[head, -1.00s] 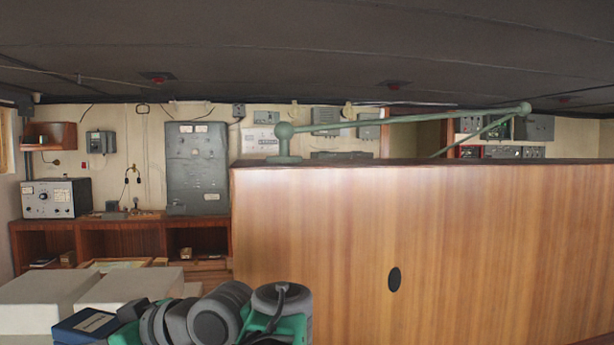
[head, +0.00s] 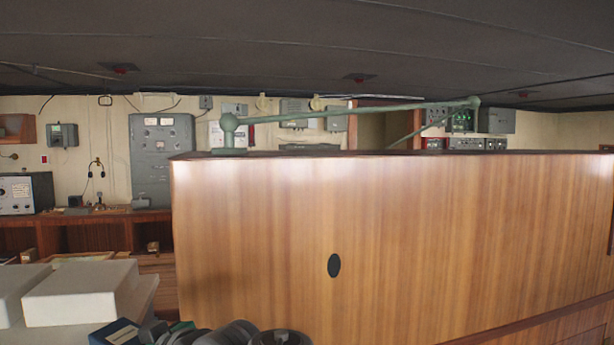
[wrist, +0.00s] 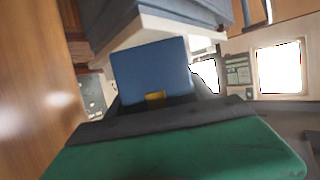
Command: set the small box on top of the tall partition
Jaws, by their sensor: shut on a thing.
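The small box (head: 116,333) is dark blue with a pale label. It shows at the bottom edge of the head view, partly cut off. My gripper (head: 142,334) is shut on it. In the wrist view the blue box (wrist: 152,68) sits between the dark fingers, with a small yellow patch near its lower edge. The tall partition (head: 430,230) is a wood-grain panel with a black oval spot, filling the middle and right of the head view. The box is left of the partition's left edge, well below its top and apart from it in the picture.
A green metal rail (head: 350,112) shows above the partition's top edge. White boxes (head: 80,293) stand at the lower left, near the blue box. Behind are a grey cabinet (head: 162,160) and wooden shelves (head: 90,235). The dark ceiling (head: 300,40) is low.

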